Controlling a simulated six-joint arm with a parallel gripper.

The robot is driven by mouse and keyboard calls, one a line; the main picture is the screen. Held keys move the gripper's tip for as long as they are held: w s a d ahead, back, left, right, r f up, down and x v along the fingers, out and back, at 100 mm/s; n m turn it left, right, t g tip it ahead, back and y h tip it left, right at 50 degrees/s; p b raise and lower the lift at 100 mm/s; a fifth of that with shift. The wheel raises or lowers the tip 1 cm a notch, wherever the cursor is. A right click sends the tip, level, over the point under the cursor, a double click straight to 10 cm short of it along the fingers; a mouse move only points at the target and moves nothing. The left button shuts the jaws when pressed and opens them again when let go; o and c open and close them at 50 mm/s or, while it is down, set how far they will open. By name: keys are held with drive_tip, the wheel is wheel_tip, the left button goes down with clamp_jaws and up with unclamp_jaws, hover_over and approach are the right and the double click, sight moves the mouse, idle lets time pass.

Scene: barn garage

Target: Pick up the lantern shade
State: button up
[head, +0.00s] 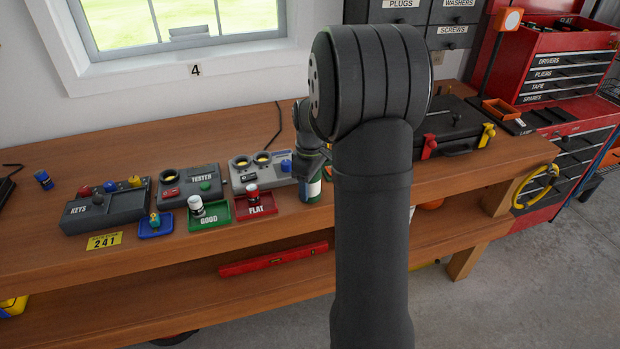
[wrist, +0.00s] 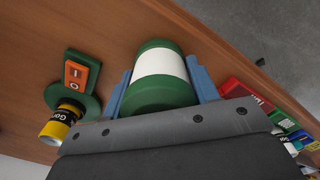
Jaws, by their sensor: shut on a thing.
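The lantern shade is a cylinder with green ends and a white middle band, seen in the wrist view (wrist: 160,66). My gripper (wrist: 162,84) has its blue fingers on either side of the shade and is shut on it. In the head view the shade (head: 311,188) shows below my gripper (head: 312,168), over the front part of the bench and partly hidden by my arm. I cannot tell whether it touches the bench. To the left in the wrist view is a round green base (wrist: 88,102) with an orange switch panel (wrist: 78,76) and a yellow and black battery (wrist: 62,124).
Left of my gripper on the wooden bench (head: 120,158) are a red FLAT tray (head: 262,208), a green GOOD tray (head: 214,220), a grey tester (head: 190,186) and a keys box (head: 105,208). A black case (head: 450,128) lies to the right. My arm hides the bench between.

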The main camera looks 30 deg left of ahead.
drive_tip(key=shift+r, duration=0.5)
drive_tip(key=r, duration=0.3)
drive_tip(key=shift+d+r, duration=0.35)
drive_tip(key=d+r, duration=0.6)
drive_tip(key=d, duration=0.4)
drive_tip(key=w+a, duration=0.4)
drive_tip(key=w, duration=0.1)
drive_tip(key=w+a+f, duration=0.1)
drive_tip(key=w+a, duration=0.4)
drive_tip(key=w+a+f, duration=0.1)
drive_tip(key=w+a, duration=0.4)
drive_tip(key=shift+w+a+f, duration=0.15)
drive_tip(key=shift+w+f, duration=0.05)
drive_tip(key=shift+f, duration=2.85)
drive_tip(key=shift+f, duration=0.6)
